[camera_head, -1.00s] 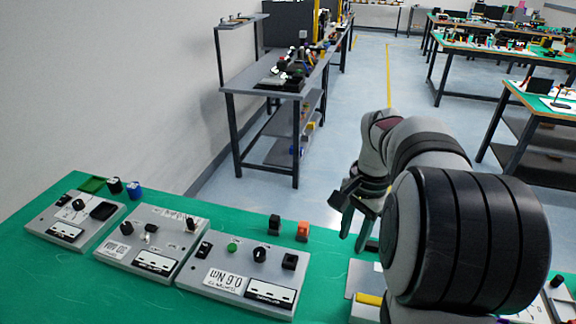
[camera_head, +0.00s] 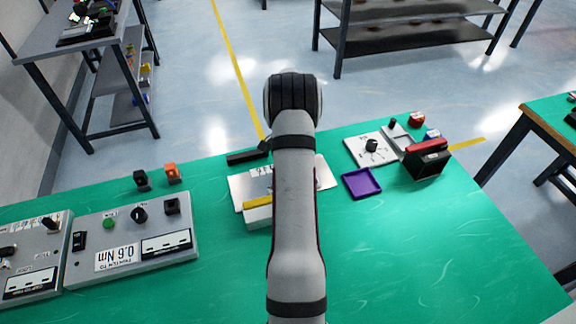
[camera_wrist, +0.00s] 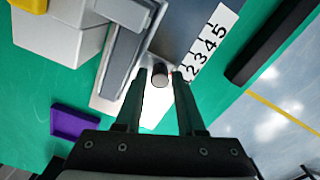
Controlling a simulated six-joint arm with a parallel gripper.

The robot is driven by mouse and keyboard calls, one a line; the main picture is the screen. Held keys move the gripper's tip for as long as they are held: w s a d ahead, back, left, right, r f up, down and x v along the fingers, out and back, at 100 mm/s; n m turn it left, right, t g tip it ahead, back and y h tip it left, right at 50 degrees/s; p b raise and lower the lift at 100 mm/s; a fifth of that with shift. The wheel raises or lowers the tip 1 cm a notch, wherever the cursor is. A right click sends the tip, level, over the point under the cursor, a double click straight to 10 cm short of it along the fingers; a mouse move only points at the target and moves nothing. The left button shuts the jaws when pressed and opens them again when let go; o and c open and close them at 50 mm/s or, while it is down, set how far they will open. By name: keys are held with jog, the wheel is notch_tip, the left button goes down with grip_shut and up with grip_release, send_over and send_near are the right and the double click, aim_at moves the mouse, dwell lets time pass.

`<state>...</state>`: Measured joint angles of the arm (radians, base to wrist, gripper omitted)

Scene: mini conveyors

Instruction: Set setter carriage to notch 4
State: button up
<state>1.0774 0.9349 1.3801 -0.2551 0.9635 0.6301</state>
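The setter shows in the wrist view as a grey rail (camera_wrist: 128,45) on a light plate. Beside it is a white scale (camera_wrist: 207,48) with 2, 3, 4 and 5 readable; its low end is partly hidden by a finger. A short round knob with a pale top (camera_wrist: 160,76), apparently the carriage's, stands near the low-number end. My gripper (camera_wrist: 160,74) is open, with one dark finger on each side of the knob. I cannot tell whether either finger touches it. In the head view my arm hides most of the setter plate (camera_head: 241,184).
A yellow-topped grey block (camera_head: 257,203) stands close to the setter. A black bar (camera_head: 247,157) lies behind it. A purple tray (camera_head: 361,183) and a knob panel (camera_head: 371,149) are to the right, and a 0.6 Nm control panel (camera_head: 90,280) to the left. The front right mat is clear.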

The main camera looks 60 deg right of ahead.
jog(key=shift+f, duration=0.4)
grip_shut()
dwell(1.2)
